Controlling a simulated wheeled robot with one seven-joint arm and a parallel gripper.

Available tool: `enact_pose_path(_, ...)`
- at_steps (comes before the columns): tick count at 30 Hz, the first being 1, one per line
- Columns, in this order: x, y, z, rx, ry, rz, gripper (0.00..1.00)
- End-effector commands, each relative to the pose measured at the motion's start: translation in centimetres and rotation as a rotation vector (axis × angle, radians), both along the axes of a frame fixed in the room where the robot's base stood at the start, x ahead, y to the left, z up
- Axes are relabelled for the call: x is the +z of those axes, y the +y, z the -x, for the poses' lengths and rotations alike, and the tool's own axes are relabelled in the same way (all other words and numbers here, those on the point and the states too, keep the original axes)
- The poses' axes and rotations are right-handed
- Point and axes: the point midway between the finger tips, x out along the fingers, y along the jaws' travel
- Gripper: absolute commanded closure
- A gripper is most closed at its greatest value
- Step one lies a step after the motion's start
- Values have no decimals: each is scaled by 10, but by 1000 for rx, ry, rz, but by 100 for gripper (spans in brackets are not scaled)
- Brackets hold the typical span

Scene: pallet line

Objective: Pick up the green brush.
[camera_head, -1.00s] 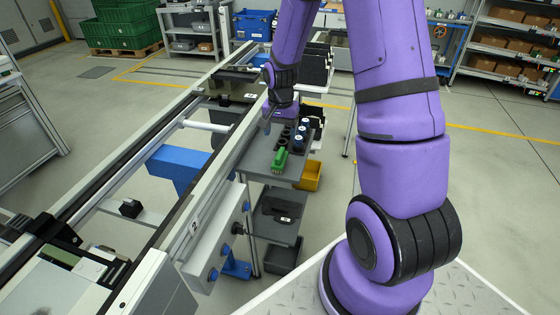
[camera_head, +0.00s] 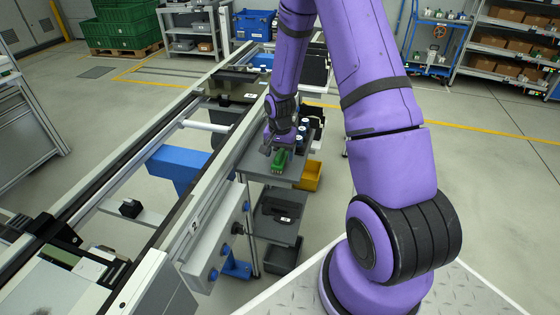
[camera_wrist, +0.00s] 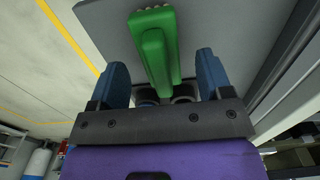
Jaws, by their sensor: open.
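The green brush (camera_head: 280,159) lies on the grey top shelf of a small cart (camera_head: 252,166) beside the conveyor. In the wrist view the brush (camera_wrist: 157,45) extends from the upper edge down between my two blue fingers, with pale bristles showing at its far end. My gripper (camera_wrist: 168,75) is open, with a finger on either side of the brush and a gap to each. In the head view my gripper (camera_head: 279,145) is at the brush's far end, partly hidden by my wrist. I cannot tell the height left between fingers and shelf.
A yellow bin (camera_head: 309,176) hangs at the cart's right side. The conveyor frame (camera_head: 207,183) runs close along the left. Lower cart shelves hold dark items.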

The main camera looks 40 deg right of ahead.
Motion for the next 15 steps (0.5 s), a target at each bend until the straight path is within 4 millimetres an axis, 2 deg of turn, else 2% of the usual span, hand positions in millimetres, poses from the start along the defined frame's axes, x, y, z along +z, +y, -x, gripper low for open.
enact_pose_path(3,-15,0,0,2,3,0,28)
enact_pose_path(6,-21,0,0,0,0,0,28)
enact_pose_path(14,-23,0,-1,0,-1,1,28)
enact_pose_path(15,-23,0,-1,0,-1,1,32)
